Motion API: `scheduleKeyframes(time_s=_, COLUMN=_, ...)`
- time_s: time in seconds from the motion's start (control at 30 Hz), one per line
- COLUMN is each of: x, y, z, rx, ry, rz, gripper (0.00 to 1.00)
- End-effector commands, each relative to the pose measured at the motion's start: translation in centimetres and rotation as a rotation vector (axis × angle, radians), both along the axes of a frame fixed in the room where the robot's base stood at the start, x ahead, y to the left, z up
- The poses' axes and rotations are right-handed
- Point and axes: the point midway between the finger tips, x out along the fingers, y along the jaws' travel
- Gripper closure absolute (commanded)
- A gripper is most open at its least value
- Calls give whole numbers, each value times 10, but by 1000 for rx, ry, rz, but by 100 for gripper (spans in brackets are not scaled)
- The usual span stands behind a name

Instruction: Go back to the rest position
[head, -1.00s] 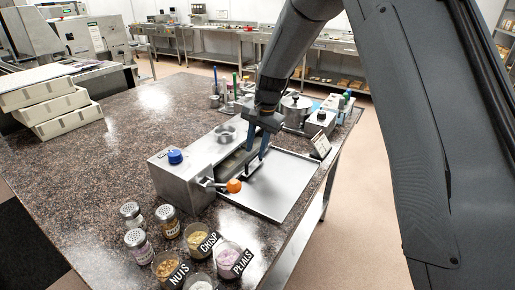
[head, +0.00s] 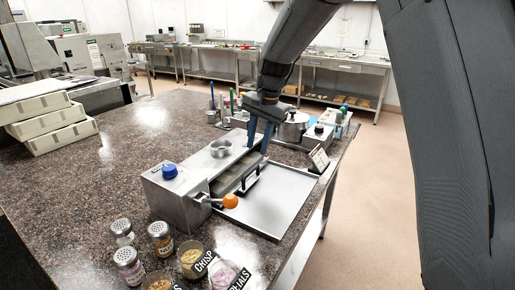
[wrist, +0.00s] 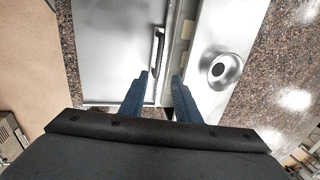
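My gripper (head: 257,140) is above the far end of the steel machine (head: 172,198), over the tray side. In the wrist view its two blue fingers (wrist: 160,85) are apart with nothing between them. The machine has a blue knob (head: 170,171), an orange ball lever (head: 231,201) and a round steel funnel (head: 221,148). A mould with a dark handle (head: 251,178) sits at the machine's side by the flat metal tray (head: 278,205). The handle (wrist: 157,50) also shows in the wrist view, clear of the fingers.
Shakers (head: 160,238) and labelled topping jars (head: 193,263) stand at the near edge. A lidded pot (head: 292,127), a small box (head: 318,137) and a small display (head: 319,158) stand at the far right. Stacked white trays (head: 50,122) are at left. The counter's middle left is clear.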

Motion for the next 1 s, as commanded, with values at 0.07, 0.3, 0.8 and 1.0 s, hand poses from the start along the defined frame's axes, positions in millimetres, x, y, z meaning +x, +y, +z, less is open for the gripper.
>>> scheduleKeyframes(time_s=0.07, x=0, y=0, z=0, rx=0, ry=0, rz=0, gripper=71)
scheduleKeyframes(time_s=0.3, x=-14, y=-14, z=-4, rx=-16, ry=-7, rz=28, gripper=71)
scheduleKeyframes(time_s=0.8, x=-231, y=-142, z=-64, rx=-199, ry=-59, rz=471, gripper=71)
scheduleKeyframes(time_s=1.0, x=-277, y=-157, z=-77, rx=-225, ry=-62, rz=565, gripper=71)
